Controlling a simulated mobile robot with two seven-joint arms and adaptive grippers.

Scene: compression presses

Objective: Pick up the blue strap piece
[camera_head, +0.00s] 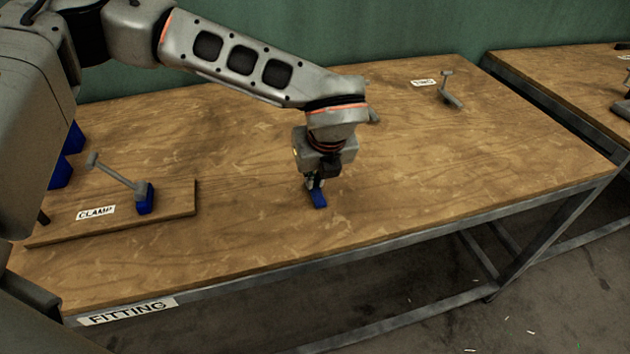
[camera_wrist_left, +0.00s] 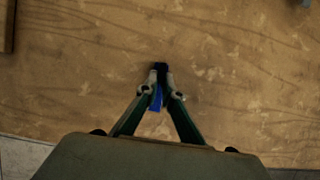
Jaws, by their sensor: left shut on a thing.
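The blue strap piece (camera_head: 319,200) is small and lies at or just above the wooden table top in the head view, directly under my left gripper (camera_head: 314,183). In the left wrist view the strap piece (camera_wrist_left: 156,98) shows as a blue strip between the two fingers of the left gripper (camera_wrist_left: 161,72). The fingertips are close together on it, and part of it is hidden by them. I cannot tell whether it touches the table. My right gripper is not in view.
A board with a "CLAMP" label (camera_head: 96,212) bears a grey lever with a blue block (camera_head: 145,198) at the left. Another grey lever (camera_head: 450,90) stands at the back right. The wooden table (camera_head: 450,170) is clear around the gripper. A second table (camera_head: 570,68) is at far right.

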